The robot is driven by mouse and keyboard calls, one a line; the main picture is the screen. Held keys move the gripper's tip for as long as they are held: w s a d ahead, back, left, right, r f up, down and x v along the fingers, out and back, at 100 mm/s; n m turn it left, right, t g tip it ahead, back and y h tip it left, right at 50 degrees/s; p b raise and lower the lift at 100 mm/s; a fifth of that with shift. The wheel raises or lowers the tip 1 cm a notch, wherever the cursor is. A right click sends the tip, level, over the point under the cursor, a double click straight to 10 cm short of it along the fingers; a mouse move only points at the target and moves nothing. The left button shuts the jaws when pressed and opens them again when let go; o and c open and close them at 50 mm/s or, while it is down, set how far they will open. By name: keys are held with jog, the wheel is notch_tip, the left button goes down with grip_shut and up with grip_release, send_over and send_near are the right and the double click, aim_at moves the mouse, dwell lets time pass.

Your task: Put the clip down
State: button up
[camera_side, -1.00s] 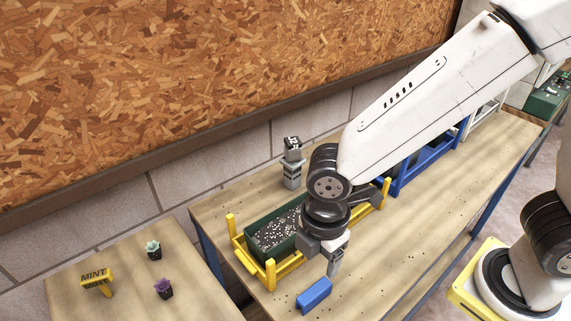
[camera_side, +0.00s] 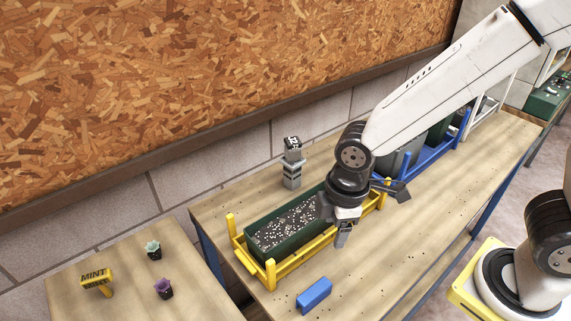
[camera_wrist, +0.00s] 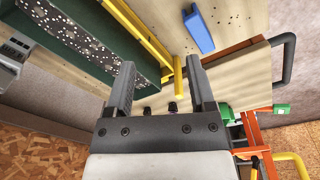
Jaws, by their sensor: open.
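A small blue piece (camera_side: 314,294), which I take to be the clip, lies on the wooden table in front of the yellow frame's left end. It also shows at the top of the wrist view (camera_wrist: 198,31). My gripper (camera_side: 342,240) is above the front right part of the yellow frame, behind and to the right of the blue piece and apart from it. In the wrist view my gripper's two fingers (camera_wrist: 160,66) are spread with nothing between them.
A green trough of speckled soil (camera_side: 285,232) sits in a yellow frame (camera_side: 302,262). A grey device (camera_side: 292,165) stands behind it. A blue rack (camera_side: 425,160) stands to the right. A side table holds a MINT sign (camera_side: 96,281) and two small plants. The table's front right is clear.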

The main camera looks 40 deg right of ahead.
jog(key=d+m+t, duration=0.1)
jog(key=d+m, duration=1.1)
jog(key=d, duration=0.2)
jog(key=shift+w+f+t, duration=0.2)
jog(key=shift+w+t, duration=0.05)
jog(key=shift+t, duration=0.15)
